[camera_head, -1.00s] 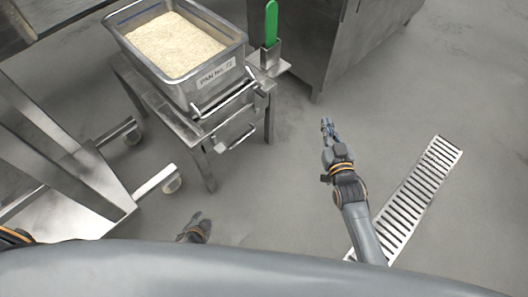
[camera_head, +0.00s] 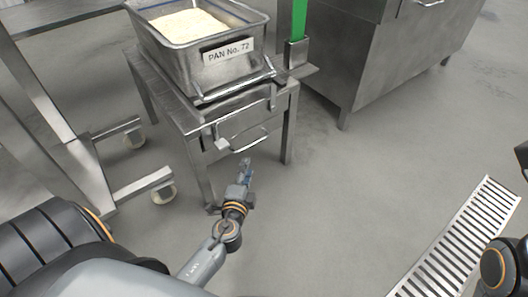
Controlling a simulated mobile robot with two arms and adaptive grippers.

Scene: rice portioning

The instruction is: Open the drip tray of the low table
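The low table (camera_head: 195,165) is a small steel stand. Its drip tray (camera_head: 242,122) sits under the top at the front, with a bar handle (camera_head: 252,146) on its face. The tray looks pushed in. My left gripper (camera_head: 245,164) is in front of the tray, just below the handle in the picture. The gap between gripper and handle is too small to judge, and the fingers are too small to tell open or shut. Parts of my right arm show at the right edge; its gripper is out of view.
A steel pan of rice (camera_head: 228,77) labelled "PAN No. 72" stands on the low table. A green-handled tool stands in a holder (camera_head: 297,55) at its right. A steel cabinet (camera_head: 385,65) is behind right, a wheeled frame (camera_head: 80,165) left. A floor grate (camera_head: 460,240) lies right; the floor between is clear.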

